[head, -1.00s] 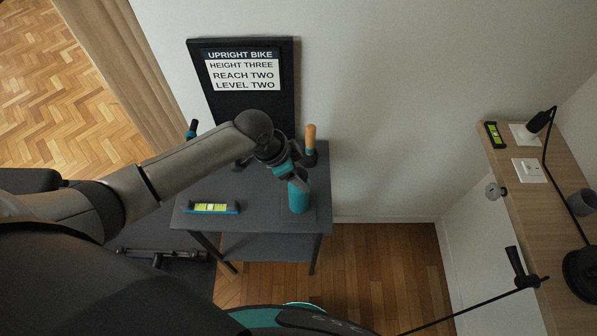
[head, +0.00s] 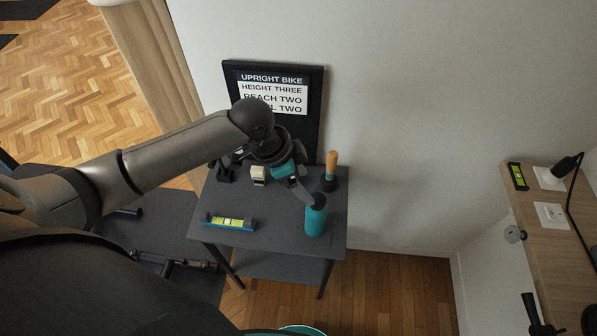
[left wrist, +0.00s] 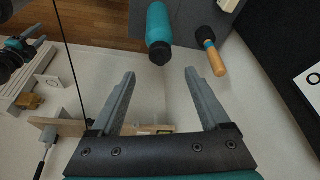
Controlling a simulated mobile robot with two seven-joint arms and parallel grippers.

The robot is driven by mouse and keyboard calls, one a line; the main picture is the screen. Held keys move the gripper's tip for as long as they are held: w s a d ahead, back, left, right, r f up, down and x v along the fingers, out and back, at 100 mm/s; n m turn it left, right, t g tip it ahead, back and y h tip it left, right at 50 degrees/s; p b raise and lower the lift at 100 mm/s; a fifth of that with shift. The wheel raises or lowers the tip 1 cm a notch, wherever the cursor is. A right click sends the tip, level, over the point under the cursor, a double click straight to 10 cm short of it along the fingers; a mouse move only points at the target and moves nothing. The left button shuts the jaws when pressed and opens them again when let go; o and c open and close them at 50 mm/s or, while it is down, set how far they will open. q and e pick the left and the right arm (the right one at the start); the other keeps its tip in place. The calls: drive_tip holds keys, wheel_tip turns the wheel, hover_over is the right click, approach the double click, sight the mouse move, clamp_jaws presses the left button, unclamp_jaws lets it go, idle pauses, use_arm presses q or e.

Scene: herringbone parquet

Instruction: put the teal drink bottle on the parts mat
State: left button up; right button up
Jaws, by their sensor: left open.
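The teal drink bottle (head: 316,220), with a dark cap, stands upright on the dark grey table near its right front corner. It also shows in the left wrist view (left wrist: 158,25), just beyond and between the fingertips. My left gripper (head: 305,194) reaches in from the left, beside the bottle's top. Its jaws (left wrist: 159,73) are open and empty, apart from the bottle in the wrist view. I cannot clearly make out the parts mat; the dark surface around the bottle hides any edge. My right gripper is not in view.
A yellow-green spirit level (head: 230,222) lies at the table's left front. A wooden-handled tool (head: 331,165) stands behind the bottle, close to the gripper. A black sign board (head: 273,105) stands at the back. A wooden wall desk (head: 545,205) is at right.

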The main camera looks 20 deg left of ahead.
use_arm(q)
drive_tip(key=shift+v, duration=1.3)
